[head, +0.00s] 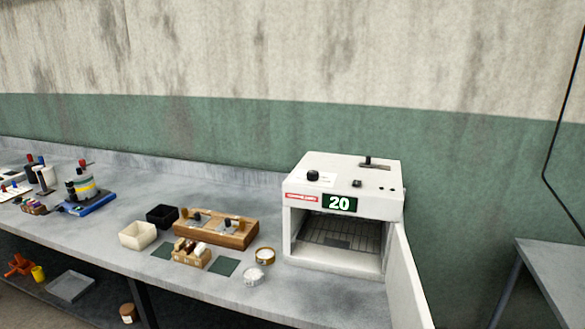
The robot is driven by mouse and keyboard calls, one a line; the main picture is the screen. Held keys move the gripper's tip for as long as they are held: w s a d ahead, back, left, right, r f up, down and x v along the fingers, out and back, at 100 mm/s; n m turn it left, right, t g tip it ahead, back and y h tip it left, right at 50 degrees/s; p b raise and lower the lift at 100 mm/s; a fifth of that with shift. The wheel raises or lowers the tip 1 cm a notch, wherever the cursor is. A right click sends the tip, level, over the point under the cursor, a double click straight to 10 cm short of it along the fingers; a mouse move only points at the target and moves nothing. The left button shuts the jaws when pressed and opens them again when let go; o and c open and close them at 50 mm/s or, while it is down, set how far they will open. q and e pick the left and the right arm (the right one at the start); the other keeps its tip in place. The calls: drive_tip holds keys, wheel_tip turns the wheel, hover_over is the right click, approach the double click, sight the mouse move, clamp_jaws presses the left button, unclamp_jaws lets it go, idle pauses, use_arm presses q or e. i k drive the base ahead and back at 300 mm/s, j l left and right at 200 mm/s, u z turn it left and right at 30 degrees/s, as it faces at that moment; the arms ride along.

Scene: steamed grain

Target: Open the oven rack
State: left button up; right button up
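The white oven (345,215) stands at the right end of the grey bench. Its front door (406,285) is swung open to the right. The dark wire oven rack (340,234) lies inside the chamber and does not stick out past the front opening. A green display (339,204) on the oven front reads 20. A black knob and a small lever sit on its top. Neither of my grippers is in the head view.
A wooden block with fittings (218,228), a cream box (138,235), a black box (162,216), a round brass-rimmed dish (265,256) and a small white dish (252,276) stand left of the oven. Bench space before the oven (320,289) is clear. Another grey table (558,275) is at right.

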sight(332, 243)
drive_tip(key=i+l+u, duration=0.15)
drive_tip(key=l, duration=0.8)
drive_tip(key=l+u, duration=0.2)
drive_tip(key=l, duration=0.75)
